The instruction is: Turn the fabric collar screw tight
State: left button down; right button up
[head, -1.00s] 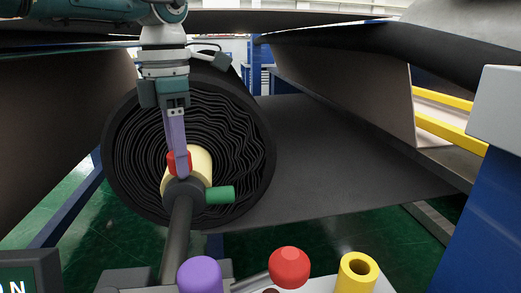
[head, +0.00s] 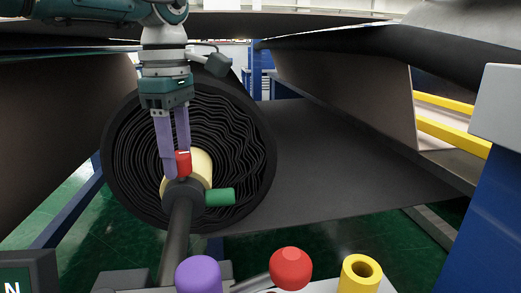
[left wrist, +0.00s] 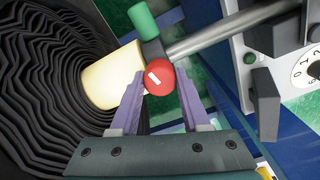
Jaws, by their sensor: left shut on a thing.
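The dark collar (head: 184,198) sits around the bar at the front of the black fabric roll (head: 125,150), against its cream core (head: 201,166). A red screw (head: 184,162) stands up from the collar's top. It also shows in the left wrist view (left wrist: 160,77), with a white line across its head. A green cylinder (head: 220,196) sticks out of the collar's right side. My left gripper (head: 177,163) points down from above, its two purple fingers on either side of the red screw and shut on it. My right gripper is in neither view.
A panel with a purple knob (head: 199,275), a red knob (head: 290,268) and a yellow ring-shaped piece (head: 358,273) is in the foreground. Dark fabric (head: 330,160) stretches to the right of the roll. A blue cabinet (head: 470,215) stands at the right edge.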

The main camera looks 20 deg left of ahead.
aim_at(177, 154)
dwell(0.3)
pick_arm(q)
jog(key=shift+c, duration=1.9)
grip_release()
notch_tip(177, 154, up, 10)
jog(key=shift+f+p, duration=0.1)
jog(key=shift+p, duration=0.5)
